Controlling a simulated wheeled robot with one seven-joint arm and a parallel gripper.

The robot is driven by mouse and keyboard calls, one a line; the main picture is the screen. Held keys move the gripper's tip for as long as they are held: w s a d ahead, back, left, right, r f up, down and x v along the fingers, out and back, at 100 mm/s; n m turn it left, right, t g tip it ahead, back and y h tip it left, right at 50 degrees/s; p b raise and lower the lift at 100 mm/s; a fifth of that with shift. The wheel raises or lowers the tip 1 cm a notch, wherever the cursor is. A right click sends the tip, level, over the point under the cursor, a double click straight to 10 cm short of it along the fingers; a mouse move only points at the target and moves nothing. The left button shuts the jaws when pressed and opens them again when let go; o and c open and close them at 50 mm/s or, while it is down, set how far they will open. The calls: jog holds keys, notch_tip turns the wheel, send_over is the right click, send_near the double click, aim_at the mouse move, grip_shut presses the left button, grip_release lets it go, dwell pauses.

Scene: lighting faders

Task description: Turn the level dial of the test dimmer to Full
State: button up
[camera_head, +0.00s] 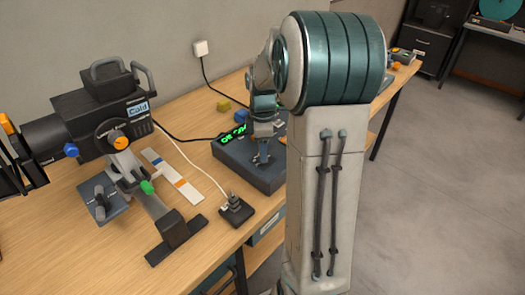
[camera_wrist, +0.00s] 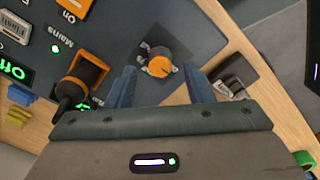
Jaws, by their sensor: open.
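A round grey dial with an orange face (camera_wrist: 160,66) sits on a dark square plate on the dark console panel. It looks like the level dial; its pointer and scale are too small to read. My gripper (camera_wrist: 161,72) is open, with one finger on each side of the dial; whether they touch it cannot be told. In the head view my gripper (camera_head: 262,156) is low over the dark console (camera_head: 270,182), hiding the dial there. A green lit display (camera_head: 233,133) is on the console; in the wrist view a green readout (camera_wrist: 14,71) seems to say Off.
An orange-and-black switch (camera_wrist: 80,80) beside Mains lettering is left of the dial. A lamp marked Cold (camera_head: 100,120) stands further left. A striped strip (camera_head: 173,175) lies on the table.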

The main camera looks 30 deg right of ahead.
jog(key=shift+f, duration=1.2)
jog(key=c, duration=1)
